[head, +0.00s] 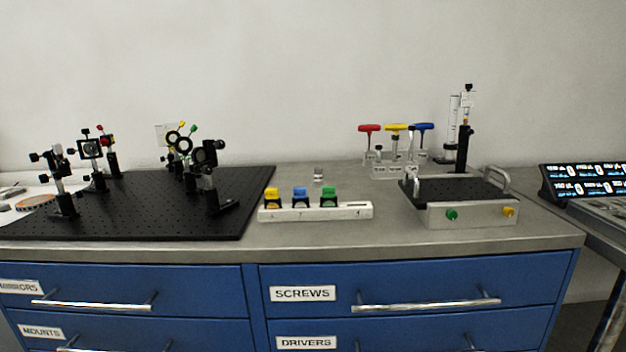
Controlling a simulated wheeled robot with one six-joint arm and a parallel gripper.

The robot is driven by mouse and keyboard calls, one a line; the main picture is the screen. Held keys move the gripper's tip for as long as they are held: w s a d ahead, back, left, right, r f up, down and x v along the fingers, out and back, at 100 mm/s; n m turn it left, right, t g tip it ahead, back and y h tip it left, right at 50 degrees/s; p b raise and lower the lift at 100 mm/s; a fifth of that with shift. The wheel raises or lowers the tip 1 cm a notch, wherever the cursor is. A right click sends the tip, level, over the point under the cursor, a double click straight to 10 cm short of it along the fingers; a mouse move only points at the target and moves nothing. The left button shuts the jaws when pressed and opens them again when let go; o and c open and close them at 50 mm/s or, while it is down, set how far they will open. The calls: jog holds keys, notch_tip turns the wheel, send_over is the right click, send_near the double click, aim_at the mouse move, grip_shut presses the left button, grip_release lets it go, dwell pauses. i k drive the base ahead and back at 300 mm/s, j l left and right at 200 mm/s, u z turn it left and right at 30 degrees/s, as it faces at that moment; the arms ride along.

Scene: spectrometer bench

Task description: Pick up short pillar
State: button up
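A small, short silvery cylinder (318,174) stands upright on the grey bench top, behind the white holder strip. It looks like the short pillar, but it is too small to make out in detail. A taller black post (463,148) rises at the small raised breadboard on the right. My gripper is not in the picture.
The white strip (350,211) holds yellow, blue and green-topped pieces in front of the cylinder. A black breadboard (235,222) with several optic mounts lies left. A clear stand (392,170) holds red, yellow and blue T-handle drivers. The small breadboard (430,190) has metal handles. Blue drawers (410,282) are below.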

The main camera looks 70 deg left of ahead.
aim_at(318, 171)
jog(key=u, duration=1.7)
jog(key=i+j, duration=0.25)
jog(key=i, duration=0.2)
jog(key=i+j, duration=0.25)
jog(key=i, duration=0.2)
jog(key=j+u, duration=0.05)
